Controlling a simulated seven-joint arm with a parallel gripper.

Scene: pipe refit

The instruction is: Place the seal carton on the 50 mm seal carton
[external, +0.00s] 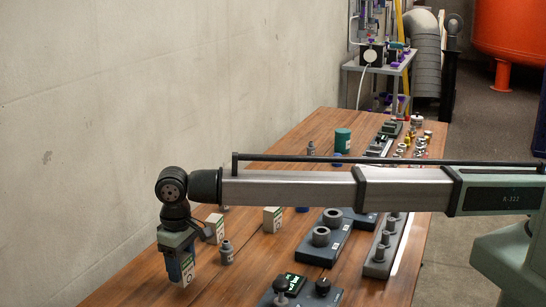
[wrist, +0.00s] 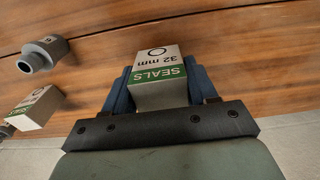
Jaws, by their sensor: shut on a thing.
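My gripper (external: 181,262) is at the near left end of the wooden table, pointing down. It is shut on a white seal carton (wrist: 157,70) with a green band, which reads "SEALS 32 mm" in the wrist view. In that view the blue fingers of the gripper (wrist: 160,88) press on both sides of it. Whether its underside touches the table cannot be told. A second white and green carton (wrist: 36,107) stands left of the gripper in the wrist view. The external view shows two other white cartons, one (external: 215,226) behind the gripper and one (external: 272,219) farther right. Their sizes cannot be read.
A grey fitting (external: 227,252) stands just right of the gripper; a grey fitting also shows in the wrist view (wrist: 43,54). Dark fixture blocks (external: 327,245) hold rings and posts on the right. A green can (external: 342,141) stands farther back. A wall borders the table's left.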

